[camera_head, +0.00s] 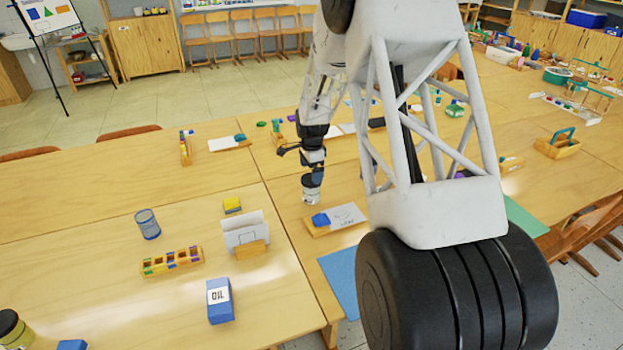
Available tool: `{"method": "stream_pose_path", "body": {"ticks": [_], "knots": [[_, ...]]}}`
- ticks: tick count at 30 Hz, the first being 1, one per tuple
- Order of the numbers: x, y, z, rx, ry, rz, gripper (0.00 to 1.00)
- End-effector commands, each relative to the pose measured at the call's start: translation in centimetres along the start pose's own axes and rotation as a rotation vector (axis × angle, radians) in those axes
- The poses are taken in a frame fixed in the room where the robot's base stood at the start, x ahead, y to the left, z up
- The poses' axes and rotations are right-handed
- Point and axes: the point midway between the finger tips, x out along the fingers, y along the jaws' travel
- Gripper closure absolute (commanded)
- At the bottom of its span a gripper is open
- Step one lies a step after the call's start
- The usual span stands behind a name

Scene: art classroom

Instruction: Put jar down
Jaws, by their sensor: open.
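The jar (311,193) is a small whitish container with a dark top.
A card holder (244,232), a yellow block (232,205) and a mesh cup (147,224) stand to the left. Bare table lies left of the jar.

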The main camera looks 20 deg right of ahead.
Motion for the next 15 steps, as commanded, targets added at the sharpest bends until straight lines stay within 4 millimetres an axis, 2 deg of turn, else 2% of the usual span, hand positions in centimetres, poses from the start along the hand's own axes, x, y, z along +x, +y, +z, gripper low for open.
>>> {"method": "stream_pose_path", "body": {"ticks": [6,15], "knots": [[-3.5,0.0,0.0,0.000,0.000,-0.001,0.00],[-5.9,0.0,0.0,0.000,0.000,0.000,0.00]]}}
